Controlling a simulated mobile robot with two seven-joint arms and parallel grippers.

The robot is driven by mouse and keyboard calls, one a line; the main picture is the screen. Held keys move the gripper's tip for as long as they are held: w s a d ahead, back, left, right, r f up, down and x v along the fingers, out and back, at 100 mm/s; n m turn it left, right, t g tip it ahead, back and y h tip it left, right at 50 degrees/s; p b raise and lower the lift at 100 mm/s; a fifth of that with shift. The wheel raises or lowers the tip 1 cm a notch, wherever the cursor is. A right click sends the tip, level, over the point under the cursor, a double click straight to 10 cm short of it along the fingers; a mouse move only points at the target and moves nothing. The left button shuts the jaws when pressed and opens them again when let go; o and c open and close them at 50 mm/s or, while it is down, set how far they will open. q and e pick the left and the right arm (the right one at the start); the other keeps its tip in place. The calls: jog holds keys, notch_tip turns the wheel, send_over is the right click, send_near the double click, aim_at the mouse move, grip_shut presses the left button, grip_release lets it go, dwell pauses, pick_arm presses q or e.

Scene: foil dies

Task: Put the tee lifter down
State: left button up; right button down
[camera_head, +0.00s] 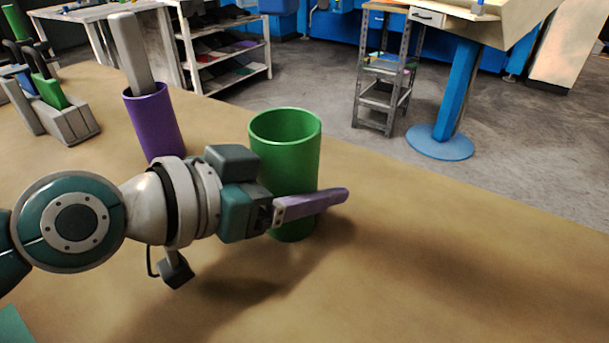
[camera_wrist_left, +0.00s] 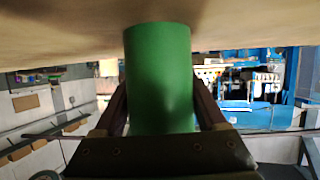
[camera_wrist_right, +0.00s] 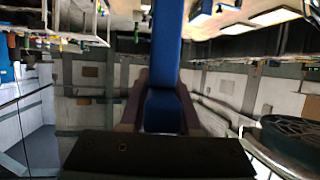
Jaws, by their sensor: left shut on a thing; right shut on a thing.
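My left gripper (camera_head: 312,202) reaches in from the left and is shut on a green open-topped cup (camera_head: 285,150). The cup is upright, and its base appears to be on the tan tabletop (camera_head: 450,260). In the left wrist view the green cup (camera_wrist_left: 160,75) fills the space between the fingers. My right gripper (camera_wrist_right: 162,100) is outside the head view. It is shut on a long blue tool (camera_wrist_right: 165,45), which looks like the tee lifter. The ends of the tool are not clearly visible, and I cannot tell its height above the table.
A purple cup (camera_head: 155,125) with a grey bar (camera_head: 131,55) standing in it is behind my left arm. A grey rack (camera_head: 65,122) with green and blue handles is at far left. The table right of the green cup is clear.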

pick_arm(q)
jog(key=shift+c, duration=0.9)
pick_arm(e)
notch_tip(320, 180, down, 21)
jog(key=m+t, duration=0.1)
jog(key=shift+w+h, duration=0.15)
jog(key=shift+h, duration=0.25)
jog(key=shift+d+f, duration=0.1)
jog(key=shift+f, duration=0.05)
jog(key=c, duration=0.6)
grip_release()
jog(key=shift+f, duration=0.1)
jog(key=shift+c, duration=0.2)
jog(key=v, duration=1.2)
